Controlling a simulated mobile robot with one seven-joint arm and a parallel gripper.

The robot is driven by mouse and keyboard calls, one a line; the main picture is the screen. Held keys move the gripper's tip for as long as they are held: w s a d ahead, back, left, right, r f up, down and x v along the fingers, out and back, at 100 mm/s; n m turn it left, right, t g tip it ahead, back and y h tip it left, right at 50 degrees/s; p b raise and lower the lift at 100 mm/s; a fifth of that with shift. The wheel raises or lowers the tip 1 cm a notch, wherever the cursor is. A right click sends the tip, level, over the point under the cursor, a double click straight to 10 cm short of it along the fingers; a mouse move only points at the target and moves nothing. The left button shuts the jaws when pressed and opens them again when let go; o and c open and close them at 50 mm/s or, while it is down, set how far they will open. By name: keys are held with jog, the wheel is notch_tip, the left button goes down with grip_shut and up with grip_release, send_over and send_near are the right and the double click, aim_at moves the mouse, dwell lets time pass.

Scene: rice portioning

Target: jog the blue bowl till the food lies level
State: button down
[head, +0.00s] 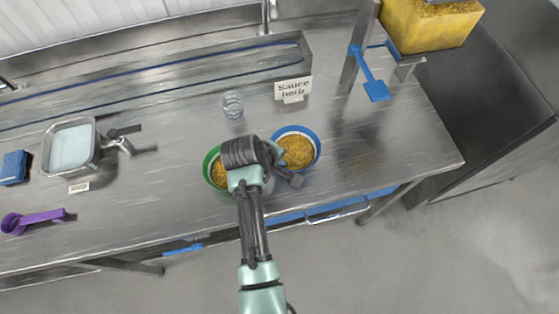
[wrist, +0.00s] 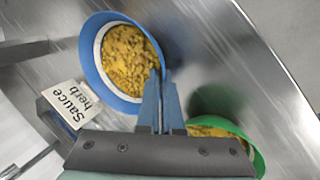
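The blue bowl (head: 317,150) stands on the steel counter, right of my gripper, and holds yellow-brown grainy food (head: 298,152). In the wrist view the blue bowl (wrist: 89,52) is at upper left. A band of white inner wall shows along its left side, and the food (wrist: 130,60) lies closer to the rim on the right. I cannot tell how level it is. My gripper (wrist: 163,76) has its two fingers close together across the bowl's near rim, one inside and one outside, apparently pinching it. The fingers hide part of that rim.
A green bowl (wrist: 225,127) with similar food stands close beside, partly hidden by my arm in the head view. A "Sauce herb" sign (head: 293,89) and a clear glass (head: 232,105) stand behind. Counter is clear right of the blue bowl.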

jog(key=shift+f, duration=0.25)
jog(key=c, duration=1.5)
grip_release()
jog(key=o, duration=0.5)
